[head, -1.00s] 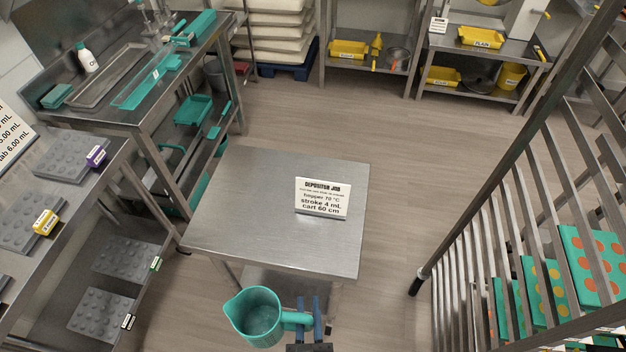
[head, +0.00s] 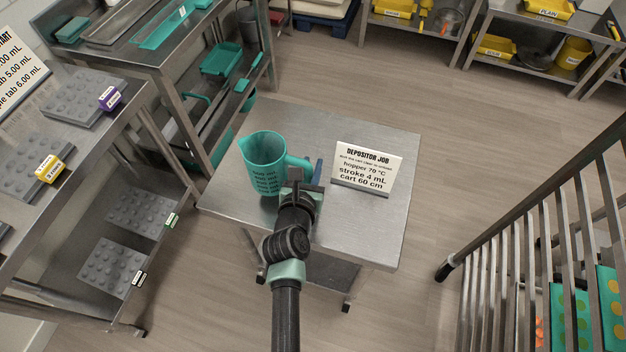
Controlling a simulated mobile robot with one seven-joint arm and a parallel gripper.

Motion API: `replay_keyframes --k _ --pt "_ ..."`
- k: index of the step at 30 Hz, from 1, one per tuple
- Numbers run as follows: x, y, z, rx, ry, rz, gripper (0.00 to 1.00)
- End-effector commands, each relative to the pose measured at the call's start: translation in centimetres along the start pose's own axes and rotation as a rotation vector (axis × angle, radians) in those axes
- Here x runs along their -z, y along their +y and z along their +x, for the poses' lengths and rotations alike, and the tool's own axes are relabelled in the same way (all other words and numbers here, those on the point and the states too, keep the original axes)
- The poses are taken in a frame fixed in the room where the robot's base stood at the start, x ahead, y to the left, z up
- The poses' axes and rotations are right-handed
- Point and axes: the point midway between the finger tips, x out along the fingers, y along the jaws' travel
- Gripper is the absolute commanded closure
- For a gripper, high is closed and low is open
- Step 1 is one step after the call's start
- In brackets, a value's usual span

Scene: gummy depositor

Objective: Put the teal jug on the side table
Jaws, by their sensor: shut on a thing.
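The teal jug (head: 264,165) is upright in the head view, over the left part of the small steel side table (head: 375,232). I cannot tell whether its base touches the tabletop. My gripper (head: 305,175) is shut on the jug's handle, at the jug's right side. The handle is partly hidden by the gripper. My arm reaches in from the bottom of the view.
A white depositor job sign (head: 365,168) stands on the table, right of my gripper. A steel bench with grey moulds (head: 80,100) is at the left. A slatted metal rack (head: 530,250) is at the right. Floor between table and rack is clear.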

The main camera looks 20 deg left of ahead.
Motion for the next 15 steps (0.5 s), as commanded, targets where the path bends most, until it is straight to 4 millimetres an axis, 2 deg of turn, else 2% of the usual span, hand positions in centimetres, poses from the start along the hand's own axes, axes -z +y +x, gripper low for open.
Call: replay_keyframes --k 1,7,12,15 --pt "1.0 0.0 0.4 -0.002 -0.002 0.002 1.0" --pt "2.3 0.0 0.9 0.0 -0.002 0.001 1.0" --pt "4.7 0.0 1.8 -0.002 -0.002 0.001 1.0" --pt "5.2 0.0 2.0 -0.002 -0.003 0.001 1.0"
